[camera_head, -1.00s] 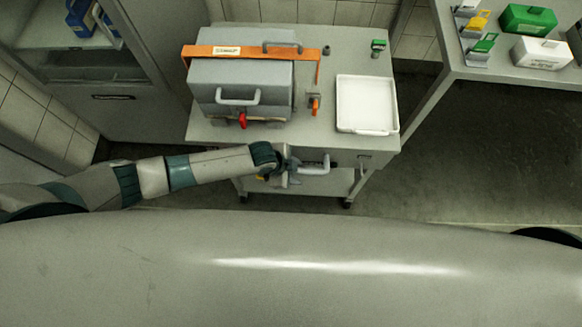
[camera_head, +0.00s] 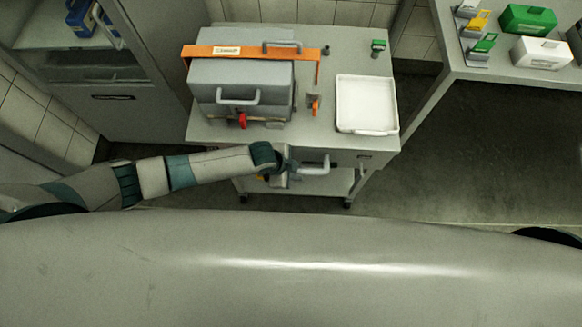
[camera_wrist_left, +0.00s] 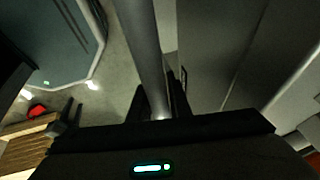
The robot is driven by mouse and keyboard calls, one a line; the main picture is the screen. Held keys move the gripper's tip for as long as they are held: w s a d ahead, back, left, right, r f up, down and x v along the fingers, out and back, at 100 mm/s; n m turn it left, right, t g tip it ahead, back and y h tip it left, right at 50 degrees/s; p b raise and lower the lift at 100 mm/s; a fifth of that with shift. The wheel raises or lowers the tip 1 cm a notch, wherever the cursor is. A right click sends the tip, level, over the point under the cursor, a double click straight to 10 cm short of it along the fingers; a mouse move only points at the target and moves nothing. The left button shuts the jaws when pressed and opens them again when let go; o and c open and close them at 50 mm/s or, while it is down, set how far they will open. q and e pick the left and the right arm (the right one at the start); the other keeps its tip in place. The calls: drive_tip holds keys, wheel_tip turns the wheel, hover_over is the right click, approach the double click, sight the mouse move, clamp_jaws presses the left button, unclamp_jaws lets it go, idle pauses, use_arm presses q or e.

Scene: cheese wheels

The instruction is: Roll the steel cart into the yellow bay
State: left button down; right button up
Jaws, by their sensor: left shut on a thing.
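The steel cart (camera_head: 360,48) stands in front of me against the tiled wall, with wheels under its lower shelf. A pale handle (camera_head: 316,166) sticks out from its near side. My left gripper (camera_head: 288,166) is at the left part of this handle, shut on it. In the left wrist view a grey bar (camera_wrist_left: 146,45) runs between the dark fingers of my left gripper (camera_wrist_left: 162,100). The fingertips are dark and partly hidden there. My right gripper is not in view. I see no yellow bay in these views.
A cabinet (camera_head: 135,110) stands close on the left. A table (camera_head: 450,60) with green and white boxes stands right. Dark floor (camera_head: 470,150) right of the cart is clear.

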sight(298, 158)
use_arm(q)
drive_tip(key=shift+w, duration=0.2)
drive_tip(key=shift+w+b, duration=0.9)
drive_tip(key=shift+w, duration=1.1)
drive_tip(key=shift+w+b, duration=1.1)
drive_tip(key=shift+w, duration=0.95)
